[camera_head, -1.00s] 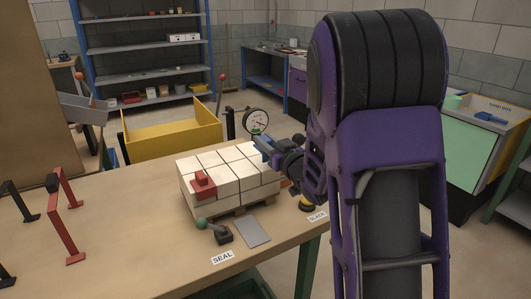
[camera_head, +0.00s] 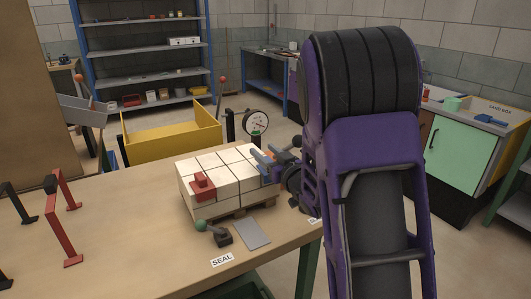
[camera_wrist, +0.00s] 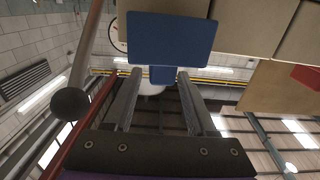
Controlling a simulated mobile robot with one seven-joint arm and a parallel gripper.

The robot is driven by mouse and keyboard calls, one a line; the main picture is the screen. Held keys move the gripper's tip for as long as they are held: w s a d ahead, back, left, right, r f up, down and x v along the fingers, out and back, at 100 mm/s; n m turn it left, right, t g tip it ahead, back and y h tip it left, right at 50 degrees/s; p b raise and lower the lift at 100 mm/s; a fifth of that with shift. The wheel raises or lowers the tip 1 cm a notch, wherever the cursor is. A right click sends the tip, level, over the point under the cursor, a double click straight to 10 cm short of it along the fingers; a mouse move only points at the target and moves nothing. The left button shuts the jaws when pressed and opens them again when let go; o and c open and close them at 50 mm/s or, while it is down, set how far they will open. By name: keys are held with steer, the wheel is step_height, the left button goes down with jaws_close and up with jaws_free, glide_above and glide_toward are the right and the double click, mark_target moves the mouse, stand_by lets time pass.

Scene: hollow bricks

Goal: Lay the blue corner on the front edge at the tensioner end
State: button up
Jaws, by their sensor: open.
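The blue corner (camera_wrist: 172,38) fills the upper middle of the wrist view, beside the pale cartons; its small tab lies between my fingertips. In the head view the blue corner (camera_head: 266,178) shows as a small blue patch at the right end of the carton stack (camera_head: 225,180). My gripper (camera_head: 268,157) is at that right end, with its jaws apart. The wrist view shows both fingers (camera_wrist: 158,74) spread, with gaps beside the tab. Whether the corner lies flush on the edge I cannot tell. A red corner (camera_head: 203,185) sits on the stack's near-left edge.
The stack stands on a small pallet on the wooden table. Red and black frames (camera_head: 68,225) stand at left.

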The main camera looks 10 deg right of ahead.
steer(key=shift+r, duration=0.2)
steer(key=v, duration=1.2)
